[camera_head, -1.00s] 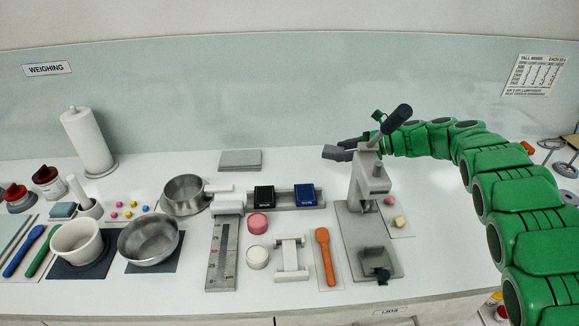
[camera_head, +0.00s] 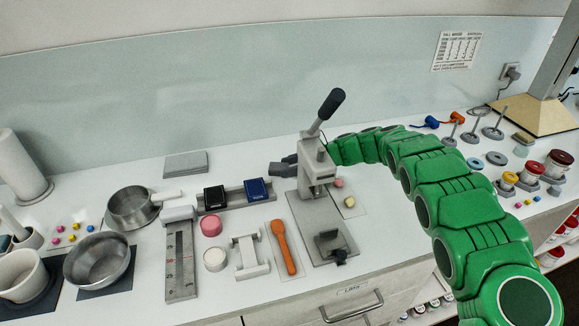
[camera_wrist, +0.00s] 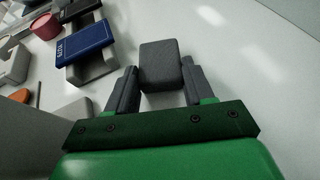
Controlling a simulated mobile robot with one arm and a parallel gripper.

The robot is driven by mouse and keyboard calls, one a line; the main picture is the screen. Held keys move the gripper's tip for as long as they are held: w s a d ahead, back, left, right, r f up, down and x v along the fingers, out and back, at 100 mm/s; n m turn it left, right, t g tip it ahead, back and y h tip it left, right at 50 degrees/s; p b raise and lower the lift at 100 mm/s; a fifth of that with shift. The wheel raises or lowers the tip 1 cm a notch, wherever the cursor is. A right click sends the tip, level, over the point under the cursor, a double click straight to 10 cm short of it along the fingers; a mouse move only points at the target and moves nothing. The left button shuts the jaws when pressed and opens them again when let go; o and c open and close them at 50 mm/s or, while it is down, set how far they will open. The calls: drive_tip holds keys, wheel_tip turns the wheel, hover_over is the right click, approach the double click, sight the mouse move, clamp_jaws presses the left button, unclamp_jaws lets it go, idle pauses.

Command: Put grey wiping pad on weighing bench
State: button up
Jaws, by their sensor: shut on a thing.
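The grey wiping pad (camera_wrist: 160,65) is a small dark grey block between the two fingers in the wrist view. My gripper (camera_wrist: 158,85) is shut on it. In the head view my gripper (camera_head: 283,167) is above the back of the white bench (camera_head: 236,165), just left of the grey lever press. The pad there is small and hard to tell from the dark fingers. In the wrist view the bench surface lies below the pad, which looks clear of it. The WEIGHING sign is out of view now.
The grey press (camera_head: 316,165) with a black lever stands right beside my gripper. A rack with a black box (camera_head: 214,197) and a blue box (camera_head: 257,189) is in front-left. A flat grey stack (camera_head: 185,164) lies at the back. Bare bench lies between stack and press.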

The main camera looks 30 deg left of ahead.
drive_tip(key=shift+f, duration=0.15)
drive_tip(key=o, duration=1.1)
drive_tip(key=shift+r, duration=0.2)
drive_tip(key=v, duration=1.2)
